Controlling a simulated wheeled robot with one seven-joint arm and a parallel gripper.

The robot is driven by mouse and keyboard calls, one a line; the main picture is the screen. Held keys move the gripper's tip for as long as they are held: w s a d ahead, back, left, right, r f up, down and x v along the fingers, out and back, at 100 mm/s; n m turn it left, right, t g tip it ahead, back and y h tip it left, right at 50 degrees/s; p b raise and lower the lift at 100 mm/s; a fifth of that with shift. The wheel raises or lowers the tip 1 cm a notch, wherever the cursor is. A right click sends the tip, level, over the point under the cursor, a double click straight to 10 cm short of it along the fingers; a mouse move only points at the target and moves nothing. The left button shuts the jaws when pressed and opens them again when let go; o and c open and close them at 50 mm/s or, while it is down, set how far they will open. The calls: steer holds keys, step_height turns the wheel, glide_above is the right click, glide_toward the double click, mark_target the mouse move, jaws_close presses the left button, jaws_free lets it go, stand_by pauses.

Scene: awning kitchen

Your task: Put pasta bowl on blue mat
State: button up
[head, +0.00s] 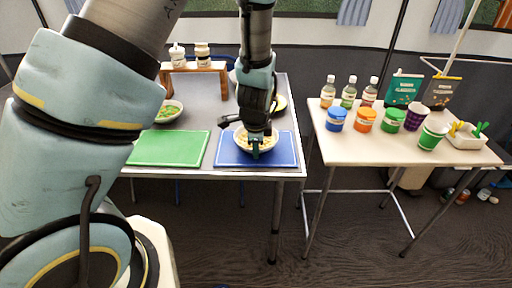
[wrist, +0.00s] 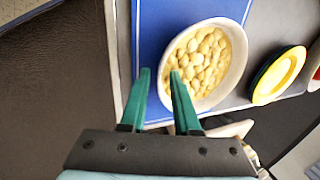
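The pasta bowl (head: 241,140), white with pale yellow pasta, appears to rest on the blue mat (head: 286,153) at the table's front right. In the wrist view the bowl (wrist: 212,62) lies over the blue mat (wrist: 150,28). My gripper (head: 255,148) points down at the bowl's near side. In the wrist view my gripper's green fingers (wrist: 160,73) are apart, one outside the bowl's rim and one over its inside. Blue mat and rim show between them, so it looks open. Contact with the rim cannot be told.
A green mat (head: 170,149) lies left of the blue one. A bowl with green food (head: 168,111) and a wooden stand with jars (head: 195,78) are behind. A yellow plate (wrist: 279,74) is near the bowl. The right table (head: 400,153) holds bottles, jars and cups.

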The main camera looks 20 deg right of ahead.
steer(key=shift+r, duration=0.25)
steer(key=p+v, duration=0.1)
steer(key=v, duration=1.1)
steer(key=shift+f, duration=0.1)
steer(key=shift+a, duration=0.15)
steer(key=shift+w+a+r+n+g+y, duration=0.3)
steer(key=shift+a+r+n, duration=0.45)
steer(key=shift+a+n, duration=3.5)
steer(key=shift+w+a+r+n+g+y, duration=0.25)
steer(key=shift+a+r+n, duration=0.5)
steer(key=shift+a+n, duration=3.45)
steer(key=shift+w+a+r+n+g+y, duration=0.25)
steer(key=shift+a+r+n, duration=0.45)
steer(key=shift+a+n, duration=3.55)
steer(key=shift+o, duration=0.3)
steer(key=a+m, duration=0.3)
steer(key=shift+a+m, duration=0.4)
